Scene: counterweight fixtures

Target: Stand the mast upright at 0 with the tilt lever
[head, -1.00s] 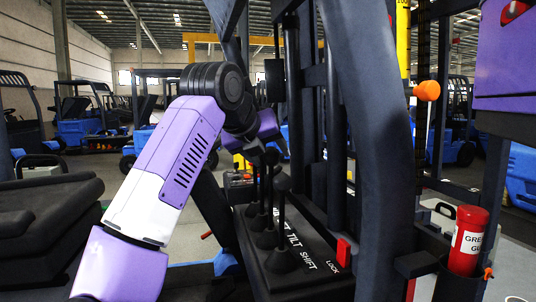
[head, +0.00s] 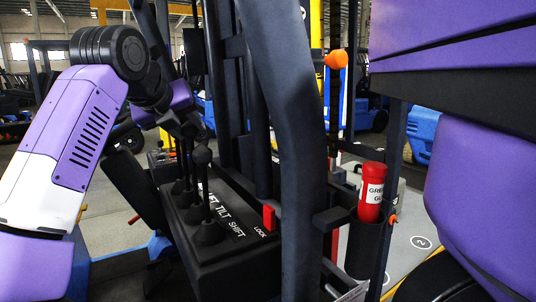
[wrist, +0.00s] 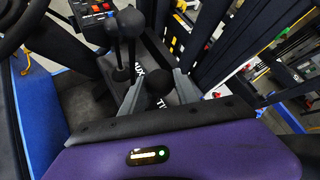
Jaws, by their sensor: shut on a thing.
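The levers stand in a row on a black console with the labels TILT and SHIFT. The tilt lever (head: 191,194) rises behind the shift lever (head: 203,156), whose round knob is free. My gripper (wrist: 158,88) is over the row, and its fingers are closed on what looks like the tilt lever, mostly hidden by them. Two other levers (wrist: 130,24) stand apart beyond the fingers in the wrist view. The mast (head: 231,100) shows as dark vertical rails behind the console; its tilt is hard to judge. No 0 mark is readable.
A thick dark post (head: 290,140) stands right of the console. A red LOCK tab (head: 269,217) is at the console's right end. Blue forklifts stand behind.

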